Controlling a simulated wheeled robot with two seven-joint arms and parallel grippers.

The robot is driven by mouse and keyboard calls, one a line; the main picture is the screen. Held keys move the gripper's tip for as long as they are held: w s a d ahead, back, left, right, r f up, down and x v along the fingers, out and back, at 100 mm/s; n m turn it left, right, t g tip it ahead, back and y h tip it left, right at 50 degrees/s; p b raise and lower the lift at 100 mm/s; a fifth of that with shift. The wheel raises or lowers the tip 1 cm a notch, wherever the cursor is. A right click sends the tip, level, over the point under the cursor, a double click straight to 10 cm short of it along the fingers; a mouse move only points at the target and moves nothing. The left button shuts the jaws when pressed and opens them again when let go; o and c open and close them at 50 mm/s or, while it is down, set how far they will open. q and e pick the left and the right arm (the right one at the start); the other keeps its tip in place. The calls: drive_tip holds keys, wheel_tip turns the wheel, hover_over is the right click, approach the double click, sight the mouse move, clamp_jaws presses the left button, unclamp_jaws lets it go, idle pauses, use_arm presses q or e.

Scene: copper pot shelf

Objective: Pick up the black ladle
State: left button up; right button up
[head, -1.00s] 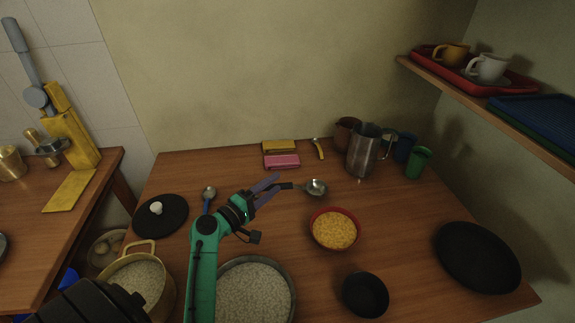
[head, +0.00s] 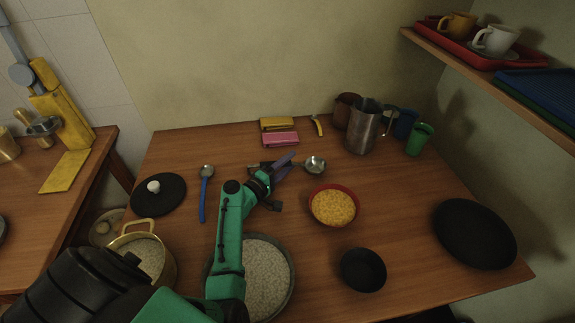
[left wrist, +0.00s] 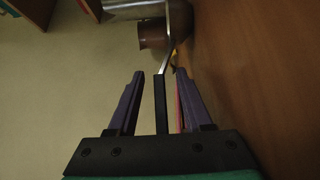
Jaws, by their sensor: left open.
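The black ladle has a metal bowl (head: 316,165) and a black handle, and lies on the wooden table near its back. In the head view my left gripper (head: 285,164) is over the handle, just left of the bowl, and hides part of it. In the left wrist view the ladle's black handle (left wrist: 161,105) runs between the two purple fingers of the left gripper (left wrist: 160,74). The fingers are open, with a gap on each side of the handle. My right gripper is not in view.
Pink and yellow sponges (head: 281,139) lie behind the gripper. A red bowl of yellow food (head: 333,207) stands in front of the ladle. A metal pitcher (head: 364,128) is at the back right. A blue-handled spoon (head: 203,195) lies to the left.

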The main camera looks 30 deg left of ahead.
use_arm(q)
clamp_jaws()
drive_tip(key=shift+s, duration=0.1)
idle(1.3)
